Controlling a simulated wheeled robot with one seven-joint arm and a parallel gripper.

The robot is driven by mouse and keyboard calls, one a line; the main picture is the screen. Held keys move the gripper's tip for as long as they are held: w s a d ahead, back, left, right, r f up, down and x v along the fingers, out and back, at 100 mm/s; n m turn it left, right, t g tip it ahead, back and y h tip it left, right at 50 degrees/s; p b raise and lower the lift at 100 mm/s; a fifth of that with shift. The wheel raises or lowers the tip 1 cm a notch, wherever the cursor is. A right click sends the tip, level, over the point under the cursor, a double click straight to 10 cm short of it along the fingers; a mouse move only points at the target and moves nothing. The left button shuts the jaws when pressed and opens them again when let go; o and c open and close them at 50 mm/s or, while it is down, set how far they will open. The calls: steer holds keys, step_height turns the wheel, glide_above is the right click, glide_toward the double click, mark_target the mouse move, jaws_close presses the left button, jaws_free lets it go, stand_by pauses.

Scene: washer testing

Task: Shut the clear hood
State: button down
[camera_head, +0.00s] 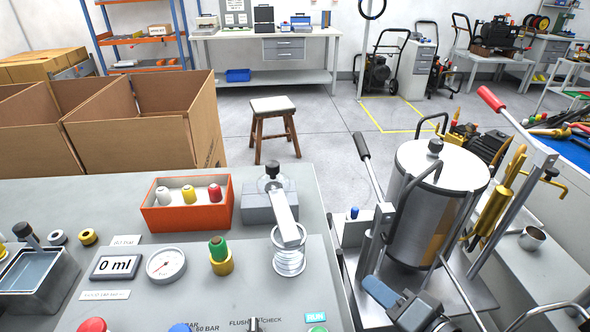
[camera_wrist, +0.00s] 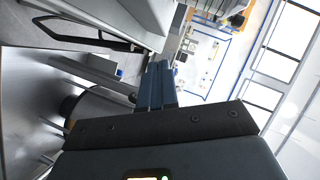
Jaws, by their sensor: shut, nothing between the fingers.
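My gripper (camera_head: 378,291) is at the lower right of the head view, in front of the tall steel cylinder. Its blue fingers are together and hold nothing; they also show in the wrist view (camera_wrist: 157,80). A small clear dome (camera_head: 272,184) with a black knob sits at a grey block on the bench, left of my gripper and apart from it. It looks like the clear hood, but I cannot tell its hinge or how far open it is. A metal bar runs from it to a clear ribbed cup (camera_head: 289,263).
The steel cylinder (camera_head: 424,215) and a black-handled lever (camera_head: 369,165) stand close to my gripper. An orange bin (camera_head: 186,222) with colored pegs, a gauge (camera_head: 166,265) and a display (camera_head: 115,267) are on the bench. A stool (camera_head: 273,106) stands on the open floor behind.

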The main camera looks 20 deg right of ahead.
mark_target(280, 195)
steer(key=w+d+r+m+t+y, duration=0.2)
steer(key=w+r+y, duration=0.3)
steer(key=w+r, duration=0.7)
steer(key=s+a+p+x, duration=0.1)
steer(key=p+x, duration=0.3)
steer(key=x, duration=0.9)
steer(key=shift+a+f, duration=0.4)
steer(key=shift+a, duration=0.5)
steer(key=shift+a+b, duration=0.1)
steer(key=shift+b, duration=0.2)
